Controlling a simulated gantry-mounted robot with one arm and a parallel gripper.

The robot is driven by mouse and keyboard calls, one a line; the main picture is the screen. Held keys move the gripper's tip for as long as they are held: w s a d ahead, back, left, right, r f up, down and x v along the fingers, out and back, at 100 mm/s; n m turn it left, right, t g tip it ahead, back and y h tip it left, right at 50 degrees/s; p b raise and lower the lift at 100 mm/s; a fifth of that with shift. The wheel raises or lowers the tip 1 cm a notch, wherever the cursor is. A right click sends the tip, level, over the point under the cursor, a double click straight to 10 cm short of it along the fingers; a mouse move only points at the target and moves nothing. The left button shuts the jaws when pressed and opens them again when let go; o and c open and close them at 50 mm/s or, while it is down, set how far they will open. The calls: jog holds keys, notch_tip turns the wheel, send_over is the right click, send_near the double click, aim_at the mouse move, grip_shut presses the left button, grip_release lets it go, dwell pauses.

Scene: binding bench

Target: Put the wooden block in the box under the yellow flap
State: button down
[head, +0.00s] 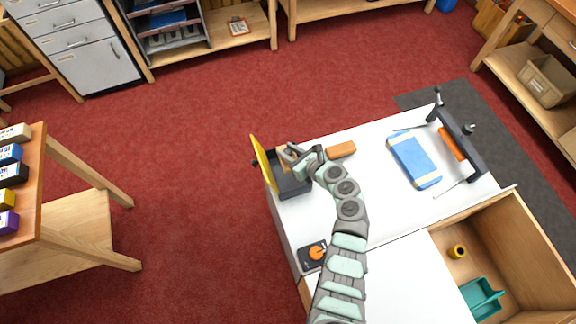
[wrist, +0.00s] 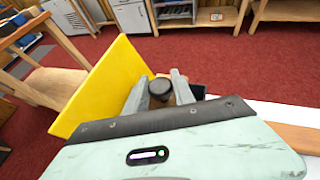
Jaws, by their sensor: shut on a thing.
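The box (head: 294,187) is dark and open-topped at the left end of the white bench. Its yellow flap (head: 262,160) stands raised along the left side; it also shows in the wrist view (wrist: 98,88), left of the fingers. My gripper (head: 289,153) is over the far part of the box, close to the flap. It is shut on a tan wooden block (head: 283,161), mostly hidden by the fingers. In the wrist view a dark round knob (wrist: 160,88) shows between the fingertips (wrist: 160,92), with brown below it. I cannot tell whether the block touches the box.
An orange-brown bar (head: 341,150) lies right of the box. A blue book (head: 414,160) and a dark press frame (head: 459,142) are farther right. A black device with an orange dial (head: 314,254) sits at the near left edge. An open wooden drawer (head: 517,207) is at the near right.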

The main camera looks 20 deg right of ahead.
notch_tip(320, 180, down, 5)
jog(key=shift+a+f+b, duration=0.1)
jog(key=shift+f+b, duration=0.1)
jog(key=shift+b, duration=0.65)
jog(key=shift+f+b, duration=0.85)
jog(key=shift+f, duration=0.9)
jog(key=shift+f+b, duration=0.5)
jog(key=shift+f, duration=0.15)
jog(key=c, duration=1.1)
grip_release()
jog(key=shift+o, duration=0.2)
